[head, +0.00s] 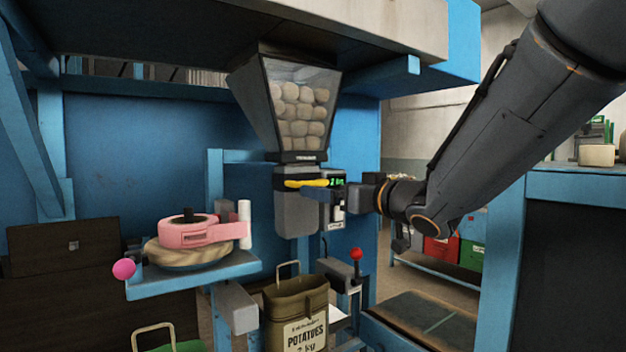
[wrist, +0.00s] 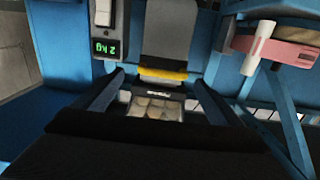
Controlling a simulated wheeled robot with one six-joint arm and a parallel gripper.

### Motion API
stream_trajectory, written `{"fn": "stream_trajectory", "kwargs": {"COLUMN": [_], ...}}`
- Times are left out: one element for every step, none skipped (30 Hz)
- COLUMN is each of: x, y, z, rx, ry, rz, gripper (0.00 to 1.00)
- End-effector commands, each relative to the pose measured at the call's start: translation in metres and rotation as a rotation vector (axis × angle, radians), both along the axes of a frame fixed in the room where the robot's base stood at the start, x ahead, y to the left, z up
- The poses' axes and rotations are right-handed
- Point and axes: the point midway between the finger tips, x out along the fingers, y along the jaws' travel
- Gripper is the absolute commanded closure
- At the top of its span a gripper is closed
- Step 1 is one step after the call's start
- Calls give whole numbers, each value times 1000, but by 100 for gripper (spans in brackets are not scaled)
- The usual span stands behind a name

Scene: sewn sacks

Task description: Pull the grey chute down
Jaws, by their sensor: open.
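The grey chute (head: 296,215) hangs under the hopper of potatoes (head: 300,105), with a yellow grip bar (head: 300,183) across its upper front. The chute also shows in the wrist view (wrist: 170,45), which looks upside down, with the yellow bar (wrist: 163,75) at its end.
A scale display (head: 337,183) reading 2 kg is beside the chute. An open olive potato sack (head: 296,308) stands below it. A red-knobbed lever (head: 356,255) rises to the right. A pink tape dispenser (head: 195,232) sits on a blue shelf (head: 180,281) at left.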

Motion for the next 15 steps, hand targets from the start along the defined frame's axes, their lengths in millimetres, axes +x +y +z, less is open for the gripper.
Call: {"fn": "stream_trajectory", "kwargs": {"x": [0,1,3,6,9,14,18,21,27,31,34,39,42,46,50], "y": [4,6,9,11,13,16,19,22,25,27,30,33,36,37,39], "z": [4,6,7,7,7,6,6,6,6,7,7,6,6,7,6], "rx": [4,6,8,8,8,7,7,7,7,7,7,7,7,7,7], "ry": [-8,-11,-13,-14,-14,-12,-12,-12,-11,-12,-12,-11,-12,-12,-12], "rz": [14,19,23,24,24,23,23,23,22,21,21,22,22,21,20], "gripper": [9,9,9,9,9,9,9,9,9,9,9,9,9,9,9]}}
